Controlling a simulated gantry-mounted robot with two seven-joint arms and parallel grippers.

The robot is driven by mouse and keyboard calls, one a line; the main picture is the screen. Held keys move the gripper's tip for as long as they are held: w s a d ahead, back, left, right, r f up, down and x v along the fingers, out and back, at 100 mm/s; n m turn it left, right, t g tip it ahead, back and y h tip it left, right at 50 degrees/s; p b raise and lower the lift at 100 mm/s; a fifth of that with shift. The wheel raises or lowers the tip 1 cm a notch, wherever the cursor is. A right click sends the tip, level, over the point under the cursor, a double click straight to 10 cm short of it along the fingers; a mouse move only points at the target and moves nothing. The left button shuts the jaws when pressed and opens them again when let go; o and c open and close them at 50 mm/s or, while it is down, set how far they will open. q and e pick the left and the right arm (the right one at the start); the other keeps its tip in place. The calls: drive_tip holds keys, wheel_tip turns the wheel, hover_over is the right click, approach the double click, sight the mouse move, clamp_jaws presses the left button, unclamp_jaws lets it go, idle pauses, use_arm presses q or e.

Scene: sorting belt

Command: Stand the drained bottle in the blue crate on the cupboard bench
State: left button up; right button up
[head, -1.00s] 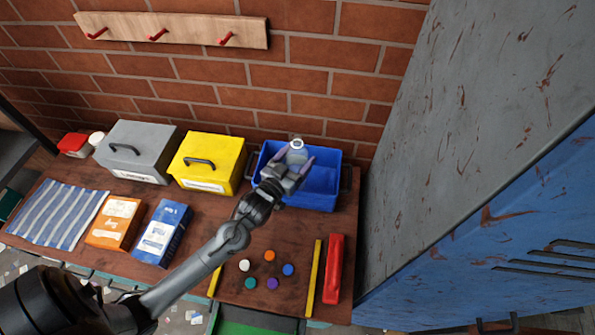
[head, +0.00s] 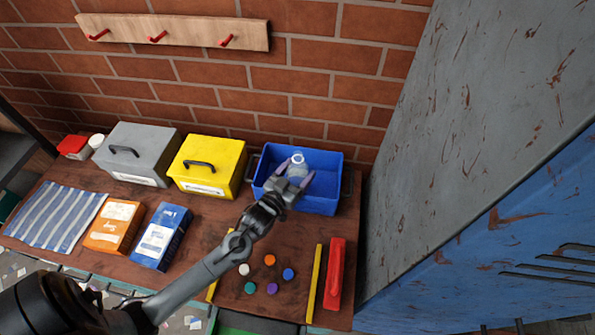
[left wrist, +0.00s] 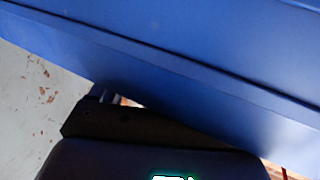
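The clear bottle (head: 299,160) is upright or nearly so inside the blue crate (head: 330,206), its round mouth facing the head camera. My left gripper (head: 296,175) reaches over the crate's near rim with one finger on each side of the bottle, and looks shut on it. The bottle's base is hidden, so I cannot tell whether it touches the crate floor. The left wrist view shows mostly the blue crate wall (left wrist: 190,60) close up; the bottle and fingertips cannot be made out there. My right gripper is not in view.
A yellow box (head: 208,164) and a grey box (head: 135,152) stand left of the crate on the wooden bench (head: 190,205). Several coloured caps (head: 270,260), a yellow strip (head: 315,275) and a red bar-like object (head: 335,275) lie in front. A tall cabinet (head: 450,150) rises at right.

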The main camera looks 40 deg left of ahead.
use_arm(q)
drive_tip(key=o, duration=0.4)
drive_tip(key=shift+r, duration=0.1)
drive_tip(key=s+d+p, duration=0.1)
drive_tip(key=s+d, duration=0.1)
drive_tip(key=s, duration=0.9)
drive_tip(key=s+d+f+g, duration=0.1)
drive_tip(key=d+g, duration=0.1)
drive_tip(key=s+d+f+m+g+h, duration=0.1)
drive_tip(key=s+d+g, duration=0.1)
drive_tip(key=g, duration=0.1)
drive_tip(key=s+d+f+g+h, duration=0.1)
drive_tip(key=s+d+f+g, duration=0.1)
drive_tip(key=g, duration=0.1)
drive_tip(key=shift+s+d, duration=0.2)
drive_tip(key=shift+s, duration=0.05)
drive_tip(key=s+d+m+g, duration=0.2)
drive_tip(key=s+g, duration=0.4)
drive_tip(key=s, duration=0.3)
drive_tip(key=shift+s+d+r, duration=0.3)
drive_tip(key=shift+s+d, duration=0.1)
drive_tip(key=shift+d, duration=0.1)
